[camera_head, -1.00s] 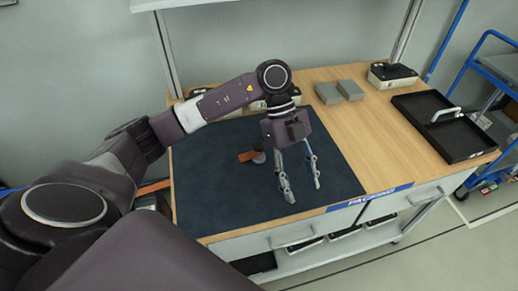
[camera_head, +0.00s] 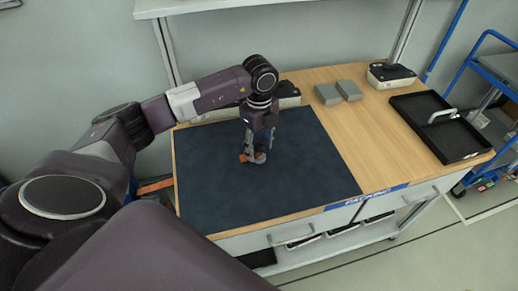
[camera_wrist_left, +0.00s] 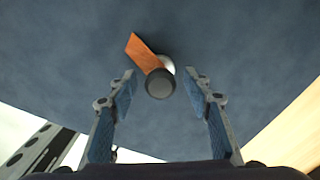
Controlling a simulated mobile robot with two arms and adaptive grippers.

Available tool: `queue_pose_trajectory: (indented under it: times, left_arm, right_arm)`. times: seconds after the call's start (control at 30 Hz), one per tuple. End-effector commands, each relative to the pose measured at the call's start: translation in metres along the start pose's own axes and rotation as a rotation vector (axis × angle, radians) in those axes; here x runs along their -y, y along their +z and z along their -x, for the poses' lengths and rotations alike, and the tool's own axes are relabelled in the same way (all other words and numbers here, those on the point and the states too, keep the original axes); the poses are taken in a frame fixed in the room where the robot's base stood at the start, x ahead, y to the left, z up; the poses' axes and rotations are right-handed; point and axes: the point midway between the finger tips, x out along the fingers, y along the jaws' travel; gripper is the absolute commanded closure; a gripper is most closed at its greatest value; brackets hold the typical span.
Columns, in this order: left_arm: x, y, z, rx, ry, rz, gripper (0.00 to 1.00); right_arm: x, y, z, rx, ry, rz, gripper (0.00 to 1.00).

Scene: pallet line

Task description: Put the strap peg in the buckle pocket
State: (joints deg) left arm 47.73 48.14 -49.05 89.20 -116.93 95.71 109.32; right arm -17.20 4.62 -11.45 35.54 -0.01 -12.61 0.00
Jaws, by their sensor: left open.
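The strap peg, as I take it, is a grey round knob (camera_wrist_left: 160,84) with an orange strip (camera_wrist_left: 134,50) beside it on the dark mat. In the head view the orange part (camera_head: 243,158) shows just left of my fingertips. My left gripper (camera_head: 256,154) points down over the mat with its fingers at the peg. In the left wrist view the open fingers (camera_wrist_left: 160,74) stand on either side of the knob, with a gap on both sides. I cannot make out the buckle pocket. My right gripper is out of view.
The dark mat (camera_head: 200,205) covers the left of the wooden bench (camera_head: 375,140). A black tray (camera_head: 455,153) with a pale handle lies at the right. The front of the mat is clear.

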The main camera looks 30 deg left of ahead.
Motion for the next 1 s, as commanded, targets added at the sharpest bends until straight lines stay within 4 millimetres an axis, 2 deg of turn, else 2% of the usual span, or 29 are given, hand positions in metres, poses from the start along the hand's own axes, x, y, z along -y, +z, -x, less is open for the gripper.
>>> queue_pose_trajectory:
  times: [0.27,0.7,1.0]
  left_arm:
    - [0.0002,-0.0002,-0.0055,-0.001,-0.001,0.000,0.54]
    - [0.0003,-0.0002,-0.0049,-0.001,-0.002,0.000,1.00]
    - [0.0008,-0.0001,-0.0038,-0.001,-0.004,0.001,1.00]
  right_arm:
    - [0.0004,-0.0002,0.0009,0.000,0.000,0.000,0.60]
    - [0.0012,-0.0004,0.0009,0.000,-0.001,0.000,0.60]
    - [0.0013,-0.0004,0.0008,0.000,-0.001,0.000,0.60]
